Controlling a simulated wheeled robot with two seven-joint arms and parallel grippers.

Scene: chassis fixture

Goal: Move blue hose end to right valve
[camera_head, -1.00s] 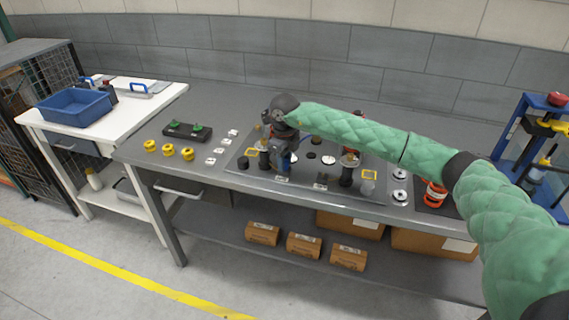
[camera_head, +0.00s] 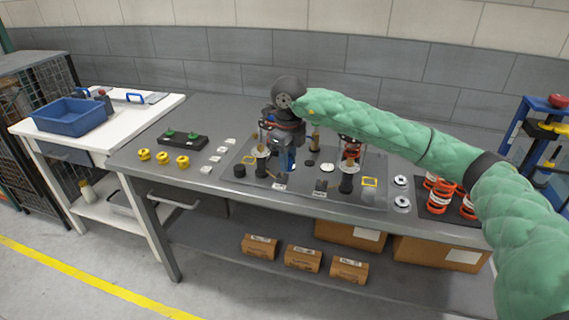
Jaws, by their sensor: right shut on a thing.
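A grey fixture panel (camera_head: 322,193) lies on the bench. A left valve post (camera_head: 261,163) and a right valve post (camera_head: 347,176) stand on it, each with a pale collar and dark base. My right gripper (camera_head: 287,158) points down between them, close beside the left post, and is shut on the blue hose end (camera_head: 289,160), of which only a small blue part shows. My wrist hides the rest of the hose and the area behind it. My left gripper is out of view.
Yellow knobs (camera_head: 163,157), a black block with green caps (camera_head: 183,140) and white pieces lie left of the panel. Silver discs (camera_head: 401,203) and orange-red springs (camera_head: 438,196) lie right of it. My green right arm spans the bench's right side.

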